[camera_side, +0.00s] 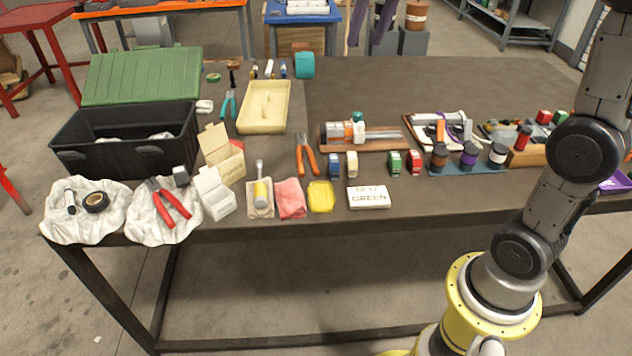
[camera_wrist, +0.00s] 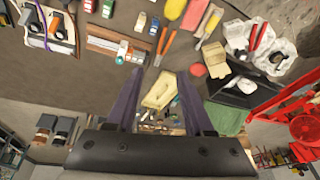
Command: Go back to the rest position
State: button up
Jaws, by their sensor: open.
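My gripper (camera_wrist: 163,105) shows in the wrist view as two purple-grey fingers spread apart with nothing between them. It is open and well above the table, and the bench top lies beyond it. The dark workbench (camera_side: 345,90) carries the pump skid (camera_side: 360,136), which sits on a wooden base near the middle. The skid also shows in the wrist view (camera_wrist: 117,48), left of the fingers.
A black crate (camera_side: 125,145) with a green lid stands at the left, beside a cream tray (camera_side: 246,118). Racks of parts (camera_side: 468,160) stand at the right, close to my arm.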

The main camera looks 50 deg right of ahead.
jog(key=s+a+f+n+t, duration=0.1)
jog(key=s+a+f+n, duration=0.2)
jog(key=s, duration=0.6)
jog(key=s+a+f+n+t, duration=0.1)
jog(key=s+a+f, duration=0.3)
jog(key=s, duration=0.6)
notch_tip(320, 180, down, 6)
jog(key=s+a+n, duration=0.1)
jog(key=s, duration=0.1)
jog(key=shift+s+a+y, duration=0.25)
jog(key=shift+y, duration=0.15)
